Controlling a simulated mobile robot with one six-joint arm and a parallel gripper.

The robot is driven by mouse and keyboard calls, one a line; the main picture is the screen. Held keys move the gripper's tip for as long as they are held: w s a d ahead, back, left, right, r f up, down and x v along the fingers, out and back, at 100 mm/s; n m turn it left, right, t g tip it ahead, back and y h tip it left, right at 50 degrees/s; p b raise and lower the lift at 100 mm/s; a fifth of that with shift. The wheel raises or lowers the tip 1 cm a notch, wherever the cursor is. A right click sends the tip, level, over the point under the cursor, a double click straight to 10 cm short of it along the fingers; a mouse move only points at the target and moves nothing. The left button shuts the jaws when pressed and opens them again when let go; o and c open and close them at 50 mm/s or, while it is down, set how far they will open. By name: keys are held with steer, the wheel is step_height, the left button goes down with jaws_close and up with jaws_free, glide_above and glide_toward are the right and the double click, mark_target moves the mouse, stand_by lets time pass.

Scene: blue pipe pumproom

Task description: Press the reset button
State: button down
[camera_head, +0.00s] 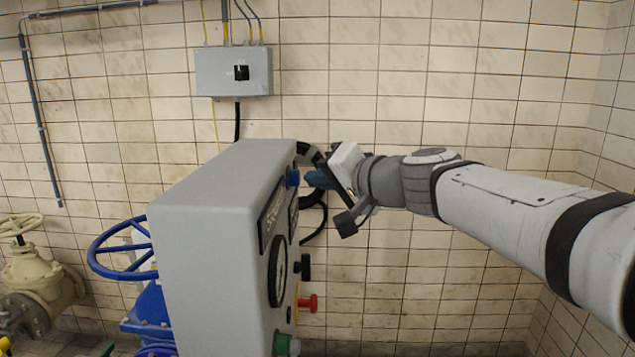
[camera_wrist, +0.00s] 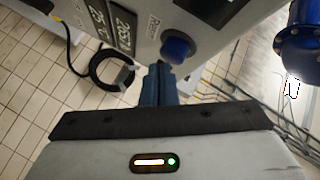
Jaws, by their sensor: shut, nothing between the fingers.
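The blue reset button (camera_wrist: 177,46) sticks out of the grey control box, beside a small label in the wrist view. In the head view the blue button (camera_head: 293,178) is on the right face of the box (camera_head: 210,200), near its top. My gripper (camera_head: 310,178) is shut and empty, its blue fingers pointing at the box just right of the button. In the wrist view the shut fingertips (camera_wrist: 158,66) are close to the button, a little below and left of it. I cannot tell whether they touch it.
The box face also carries a red knob (camera_head: 308,303), a green knob (camera_head: 286,345), a black dial (camera_head: 277,271) and displays (camera_wrist: 124,28). A blue handwheel (camera_head: 95,255) stands left of the box. A black cable (camera_wrist: 110,82) loops nearby. A grey switch box (camera_head: 233,71) hangs on the tiled wall.

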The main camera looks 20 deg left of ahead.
steer(key=d+b, duration=0.1)
steer(key=d, duration=0.1)
steer(key=w+d+b, duration=0.1)
steer(key=d, duration=0.2)
steer(key=shift+f, duration=0.1)
stand_by(0.6)
steer(key=s+d+f+g+h, duration=0.1)
steer(key=s+d+f+h, duration=0.3)
steer(key=d+f, duration=0.5)
steer(key=s+d+f+g+h, duration=0.2)
steer(key=s+d+f+h, duration=0.2)
steer(key=s+d+f, duration=0.5)
steer(key=s+d+f+g+h, duration=0.1)
steer(key=s+d+f+h, duration=0.4)
steer(key=d+f, duration=0.4)
step_height(320, 180, down, 3)
steer(key=shift+s+f+g, duration=0.1)
steer(key=shift+s+g, duration=0.3)
steer(key=shift+s, duration=0.4)
